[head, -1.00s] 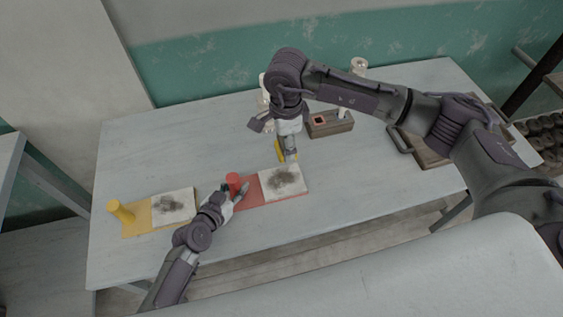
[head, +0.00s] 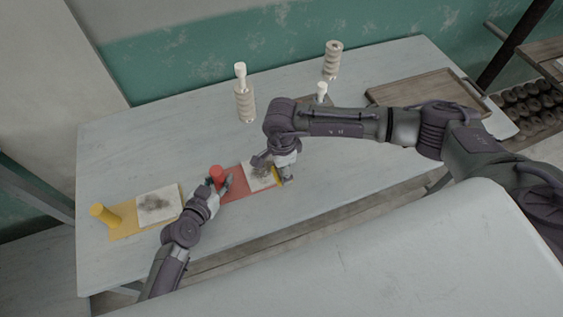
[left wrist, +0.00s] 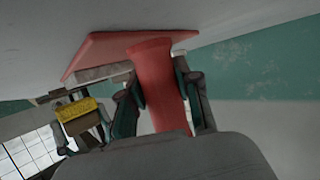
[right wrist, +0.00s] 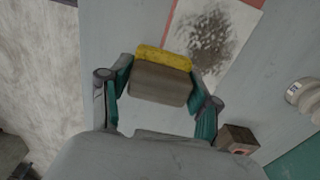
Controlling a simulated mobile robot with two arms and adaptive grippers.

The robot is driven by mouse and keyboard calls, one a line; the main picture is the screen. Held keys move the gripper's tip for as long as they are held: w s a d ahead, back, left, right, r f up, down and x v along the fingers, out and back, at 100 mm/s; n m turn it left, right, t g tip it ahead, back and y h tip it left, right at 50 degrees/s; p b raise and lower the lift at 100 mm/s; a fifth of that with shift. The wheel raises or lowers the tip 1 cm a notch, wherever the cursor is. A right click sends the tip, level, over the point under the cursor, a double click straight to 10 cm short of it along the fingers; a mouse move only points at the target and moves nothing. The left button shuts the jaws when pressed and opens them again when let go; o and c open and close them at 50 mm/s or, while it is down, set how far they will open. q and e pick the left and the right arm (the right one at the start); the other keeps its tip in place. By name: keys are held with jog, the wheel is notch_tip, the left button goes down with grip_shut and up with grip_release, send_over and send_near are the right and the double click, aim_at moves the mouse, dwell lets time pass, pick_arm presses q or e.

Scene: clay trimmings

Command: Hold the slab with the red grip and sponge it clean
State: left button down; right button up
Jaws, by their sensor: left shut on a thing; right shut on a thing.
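The red grip (head: 217,173) stands upright on the left end of a red board (head: 232,189). A white slab with a dark smudge (head: 254,182) lies on that board's right part. My left gripper (head: 222,186) is shut on the red grip, which shows between its fingers in the left wrist view (left wrist: 157,80). My right gripper (head: 286,177) is shut on a sponge with a yellow layer and a grey-brown layer (right wrist: 163,59). The sponge is by the slab's right end; the smudged slab (right wrist: 225,20) lies beyond it in the right wrist view. I cannot tell whether they touch.
A yellow board (head: 125,223) with a yellow grip (head: 104,214) and another smudged slab (head: 160,204) lies at left. Ribbed pale bottles (head: 245,103) (head: 332,62) and a wooden tray (head: 425,88) stand at the back.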

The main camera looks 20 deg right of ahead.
aim_at(274, 174)
jog(key=shift+f, duration=0.5)
jog(key=shift+w+f, duration=0.35)
jog(key=shift+f, duration=0.3)
jog(key=shift+c, duration=0.4)
jog(key=shift+w+f, duration=0.15)
jog(key=shift+w, duration=0.2)
jog(key=shift+w+a, duration=0.1)
jog(key=shift+w, duration=4.05)
jog(key=shift+w+a, duration=0.15)
jog(key=shift+w, duration=0.05)
jog(key=shift+a, duration=0.8)
jog(key=shift+s, duration=4.9)
jog(key=shift+s+a, duration=0.1)
jog(key=shift+s, duration=0.15)
jog(key=shift+a, duration=0.8)
jog(key=shift+w+a, duration=0.15)
jog(key=shift+w, duration=4.75)
jog(key=shift+w+a, duration=0.2)
jog(key=shift+a, duration=0.7)
jog(key=shift+s, duration=5.05)
jog(key=shift+r, duration=4.1)
